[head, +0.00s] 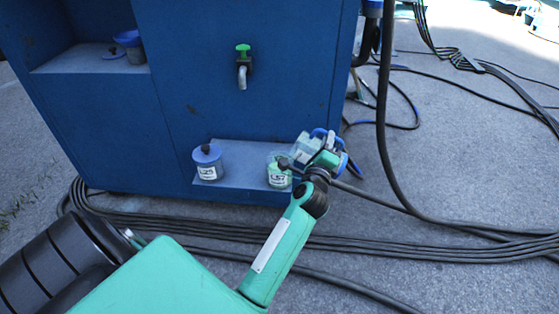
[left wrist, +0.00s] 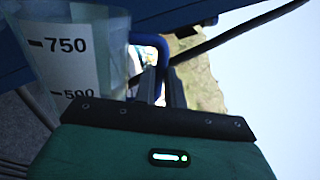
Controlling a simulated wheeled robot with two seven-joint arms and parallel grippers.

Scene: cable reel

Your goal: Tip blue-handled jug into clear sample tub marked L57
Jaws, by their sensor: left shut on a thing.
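The clear jug (head: 303,147) with a blue handle (head: 333,138) is held by my left gripper (head: 327,160) beside and slightly above the tub, and it looks tilted to the left. In the left wrist view the jug (left wrist: 75,50) shows black 750 and 500 marks, and the gripper's fingers (left wrist: 162,86) are closed at its blue handle (left wrist: 152,42). The clear, greenish tub marked L57 (head: 279,171) stands on the low blue ledge, partly overlapped by the jug. Whether anything is flowing cannot be seen. My right gripper is out of view.
A blue tub marked L25 (head: 208,163) stands left on the same ledge (head: 240,168). A tap with a green handle (head: 243,66) is on the blue cabinet above. A blue container (head: 131,44) sits in the upper-left recess. Black cables (head: 200,229) run across the ground.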

